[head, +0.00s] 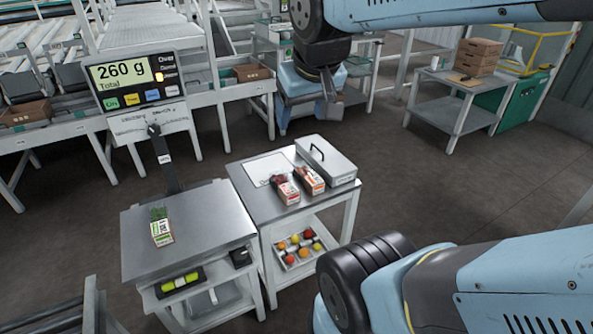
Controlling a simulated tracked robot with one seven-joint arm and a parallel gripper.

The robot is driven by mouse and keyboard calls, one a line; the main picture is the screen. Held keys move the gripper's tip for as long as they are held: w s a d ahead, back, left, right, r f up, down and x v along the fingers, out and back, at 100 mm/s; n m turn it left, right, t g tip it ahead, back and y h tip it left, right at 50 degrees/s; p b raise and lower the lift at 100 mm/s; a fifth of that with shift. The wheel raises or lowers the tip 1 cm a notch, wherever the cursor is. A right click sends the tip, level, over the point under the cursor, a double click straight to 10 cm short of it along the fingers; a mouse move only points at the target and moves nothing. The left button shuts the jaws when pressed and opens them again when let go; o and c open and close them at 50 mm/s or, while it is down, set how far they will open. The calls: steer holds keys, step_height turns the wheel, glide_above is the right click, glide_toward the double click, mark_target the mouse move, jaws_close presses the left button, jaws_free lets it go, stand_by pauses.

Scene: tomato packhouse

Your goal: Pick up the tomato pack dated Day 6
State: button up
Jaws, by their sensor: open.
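Two tomato packs with red contents and printed labels lie side by side on the right-hand steel table: a left pack (286,190) and a right pack (310,180). The dates on their labels are too small to read. A third pack (161,227), with green contents and a white-and-green label, lies on the scale's steel top. My gripper (329,100) hangs above and behind the right-hand table, well apart from all the packs. It is open and holds nothing that I can see.
A closed grey metal case (326,158) with a handle stands just right of the packs. A white sheet (268,169) lies behind them. The scale display (133,78) reads 260 g. A tray (301,248) of tomatoes sits on the lower shelf.

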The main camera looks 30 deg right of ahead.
steer(key=shift+o, duration=0.5)
steer(key=w+d+f+h, duration=0.1)
steer(key=w+d+f, duration=0.1)
steer(key=w, duration=0.3)
steer(key=w+d+f+g+h, duration=0.1)
steer(key=w+d+f, duration=0.1)
steer(key=w+d, duration=0.2)
steer(key=shift+w+f+h, duration=0.3)
steer(key=shift+w+h, duration=0.1)
steer(key=shift+w, duration=0.1)
steer(key=y, duration=0.4)
glide_above(309, 173)
steer(key=s, duration=0.3)
steer(key=shift+n, duration=0.3)
steer(key=shift+w+a+f, duration=0.1)
steer(key=shift+f, duration=8.45)
steer(key=shift+w+a+f, duration=0.1)
steer(key=shift+f, duration=8.45)
steer(key=shift+x, duration=1.05)
steer(key=shift+d+f, duration=0.1)
steer(key=shift+d, duration=0.05)
steer(key=shift+x, duration=2.55)
steer(key=shift+w+d, duration=0.1)
